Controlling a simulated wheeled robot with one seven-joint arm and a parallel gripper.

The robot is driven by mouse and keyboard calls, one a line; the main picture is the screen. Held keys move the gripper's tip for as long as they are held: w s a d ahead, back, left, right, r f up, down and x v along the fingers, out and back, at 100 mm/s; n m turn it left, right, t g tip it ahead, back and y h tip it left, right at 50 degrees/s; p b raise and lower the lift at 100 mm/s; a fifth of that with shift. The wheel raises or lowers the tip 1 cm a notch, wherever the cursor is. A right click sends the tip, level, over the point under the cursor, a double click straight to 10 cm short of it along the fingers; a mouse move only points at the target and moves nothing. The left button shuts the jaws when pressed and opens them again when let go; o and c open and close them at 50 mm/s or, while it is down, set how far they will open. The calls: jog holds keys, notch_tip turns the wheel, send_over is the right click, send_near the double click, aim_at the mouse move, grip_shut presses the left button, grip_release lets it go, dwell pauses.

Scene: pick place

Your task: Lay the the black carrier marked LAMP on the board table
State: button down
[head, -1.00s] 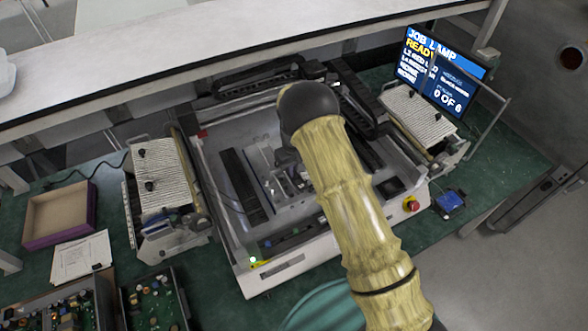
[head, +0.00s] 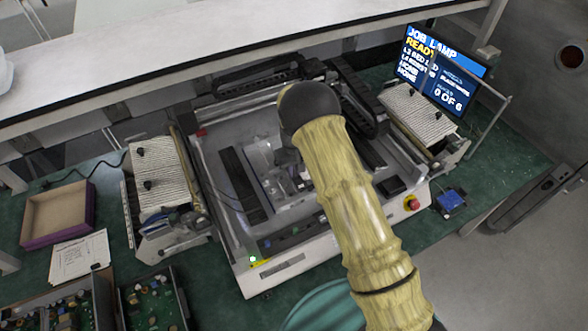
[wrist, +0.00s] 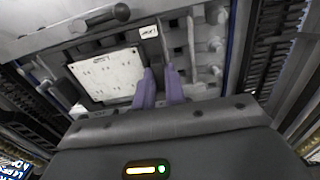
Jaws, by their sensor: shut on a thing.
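In the wrist view, my gripper (wrist: 160,88) has two purple fingers close together, shut on the near edge of a dark carrier plate (wrist: 115,40). The carrier bears a white board (wrist: 108,75) and a small white label (wrist: 148,31), whose word is too small to read surely. Pegs and knobs stand around it. I cannot tell whether the carrier touches the board table below it. In the head view, my arm reaches over the open bed of a white machine (head: 270,282) and hides the gripper and most of the carrier.
Feeder banks stand left (head: 158,180) and right (head: 420,115) of the bed. A dark gantry beam (head: 245,80) crosses its back. A monitor (head: 440,75) reads JOB LAMP, READY. An empty tray (head: 60,212), papers (head: 80,258) and circuit boards (head: 155,305) lie left.

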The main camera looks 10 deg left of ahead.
jog(key=shift+f+b, duration=0.45)
dwell(0.3)
jog(key=c, duration=1.4)
grip_release()
jog(key=c, duration=0.3)
jog(key=shift+r, duration=0.1)
jog(key=shift+c, duration=0.2)
jog(key=shift+r+p, duration=1.8)
jog(key=shift+r, duration=1.65)
